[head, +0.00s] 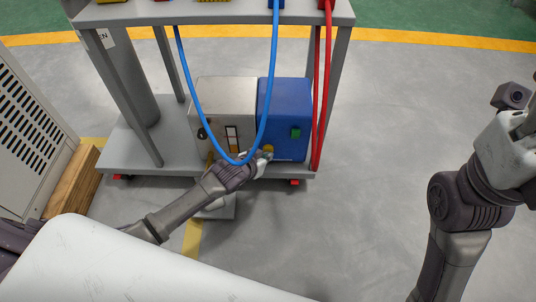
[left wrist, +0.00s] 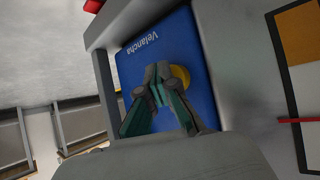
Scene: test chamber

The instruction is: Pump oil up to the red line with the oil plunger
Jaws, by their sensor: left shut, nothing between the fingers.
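A blue box (head: 289,108) stands beside a grey box (head: 226,97) on the lower shelf of a cart. A yellow round knob, seemingly the oil plunger (head: 268,149), is on the blue box's front. It also shows in the left wrist view (left wrist: 181,76), partly hidden behind my fingers. A gauge window (head: 232,139) is on the grey box; in the left wrist view the gauge (left wrist: 301,72) shows orange and white areas and a red line (left wrist: 297,120). My left gripper (head: 263,160) is shut and empty, its fingertips (left wrist: 157,76) at the knob; contact is unclear.
A blue hose (head: 271,75) loops down in front of the boxes and past my left wrist. Red hoses (head: 319,105) hang at the right. The cart's shelf (head: 120,151) and legs surround the boxes. A cabinet (head: 30,120) stands left. The floor right of the cart is clear.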

